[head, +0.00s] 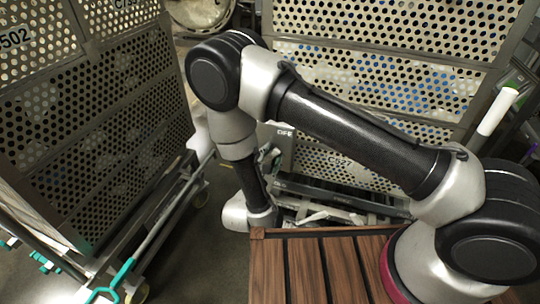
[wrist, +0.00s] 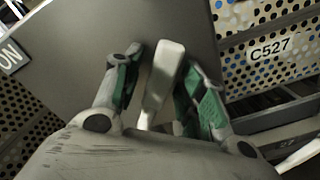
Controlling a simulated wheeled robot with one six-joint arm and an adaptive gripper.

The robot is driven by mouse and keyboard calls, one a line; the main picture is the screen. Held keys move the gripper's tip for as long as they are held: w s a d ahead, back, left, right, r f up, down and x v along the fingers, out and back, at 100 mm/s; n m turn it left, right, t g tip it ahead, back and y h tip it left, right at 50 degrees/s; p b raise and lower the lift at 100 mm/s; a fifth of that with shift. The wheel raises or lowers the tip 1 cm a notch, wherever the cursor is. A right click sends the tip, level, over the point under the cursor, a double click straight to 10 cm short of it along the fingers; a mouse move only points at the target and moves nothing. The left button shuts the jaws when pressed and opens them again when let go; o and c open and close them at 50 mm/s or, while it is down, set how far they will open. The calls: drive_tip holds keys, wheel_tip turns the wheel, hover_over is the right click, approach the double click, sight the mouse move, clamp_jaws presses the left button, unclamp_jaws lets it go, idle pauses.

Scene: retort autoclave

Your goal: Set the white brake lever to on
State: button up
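The white brake lever (wrist: 163,75) stands up between the two green-padded fingers of my gripper (wrist: 160,63) in the wrist view. A gap shows between the left finger and the lever. The right finger is close to the lever, and I cannot tell if it touches. The fingers are apart, so my gripper is open around the lever. The lever's lower end is hidden behind the gripper body. In the head view my arm mostly hides the gripper and I cannot make out the lever.
A perforated crate marked C527 (wrist: 271,47) is at the right; it also shows behind my arm in the head view (head: 400,50). Another perforated crate (head: 90,130) stands on a wheeled cart at the left, with a teal handle (head: 112,280). Bare floor lies between.

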clamp_jaws()
drive_tip(key=shift+w+a+r+n, duration=0.15)
drive_tip(key=shift+a+r+n, duration=0.25)
drive_tip(key=shift+n, duration=0.35)
drive_tip(key=shift+w+a+r+n, duration=0.2)
drive_tip(key=shift+a+n, duration=0.25)
drive_tip(key=shift+n, duration=0.3)
drive_tip(key=shift+o, duration=1)
unclamp_jaws()
wheel_tip(320, 180, up, 10)
